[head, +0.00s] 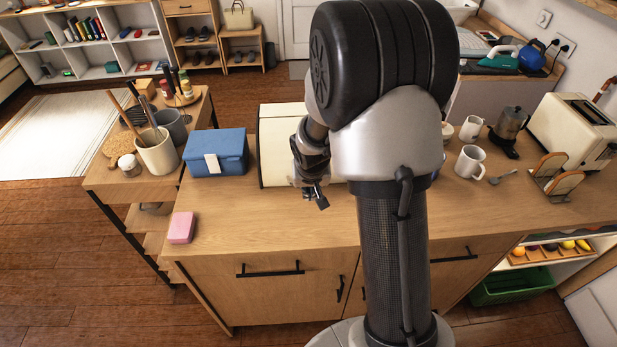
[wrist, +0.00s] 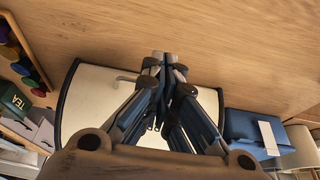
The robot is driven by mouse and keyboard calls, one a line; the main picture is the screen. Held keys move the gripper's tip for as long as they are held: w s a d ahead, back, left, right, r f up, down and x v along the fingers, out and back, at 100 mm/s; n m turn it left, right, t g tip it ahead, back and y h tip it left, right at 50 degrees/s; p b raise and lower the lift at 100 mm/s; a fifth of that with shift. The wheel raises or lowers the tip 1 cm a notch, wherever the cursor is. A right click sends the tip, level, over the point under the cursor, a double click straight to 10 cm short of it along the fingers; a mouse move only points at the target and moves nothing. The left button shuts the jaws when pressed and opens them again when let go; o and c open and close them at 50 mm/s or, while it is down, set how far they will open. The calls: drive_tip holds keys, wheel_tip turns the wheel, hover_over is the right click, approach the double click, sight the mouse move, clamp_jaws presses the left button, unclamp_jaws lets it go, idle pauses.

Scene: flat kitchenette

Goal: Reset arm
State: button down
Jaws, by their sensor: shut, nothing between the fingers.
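My arm rises in the middle of the head view, and my gripper (head: 318,196) hangs at its left side, above the counter in front of a cream bread bin. In the wrist view my gripper (wrist: 170,62) has its fingers together with nothing between them. The bread bin (head: 275,140) is partly hidden behind my arm in the head view. In the wrist view its cream front (wrist: 88,100) and handle lie beyond the fingers. I cannot tell the exact gap between the gripper and the bin.
A blue box (head: 217,153) stands left of the bin, and a pink block (head: 181,228) lies at the counter's left front. White mugs (head: 470,161), a moka pot (head: 511,125), a toast rack (head: 556,180) and a toaster (head: 573,130) stand right. The counter front (head: 265,232) is clear.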

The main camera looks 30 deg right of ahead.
drive_tip(key=s+a+r+n, duration=0.1)
drive_tip(key=s+a+r, duration=0.2)
drive_tip(key=s+r, duration=0.3)
drive_tip(key=s+a+r+n, duration=0.1)
drive_tip(key=s+a+r, duration=0.2)
drive_tip(key=r, duration=0.6)
drive_tip(key=s+a+r+n, duration=0.1)
drive_tip(key=s+a+r, duration=0.1)
drive_tip(key=s, duration=0.3)
drive_tip(key=s+a+r+y, duration=0.1)
drive_tip(key=s+a+r, duration=0.1)
drive_tip(key=s, duration=0.4)
drive_tip(key=s+a+r+n+t, duration=0.1)
drive_tip(key=s+a+r, duration=0.1)
drive_tip(key=s, duration=0.4)
drive_tip(key=shift+s+a+r+n+y, duration=0.15)
drive_tip(key=shift+a+r+n+y, duration=0.15)
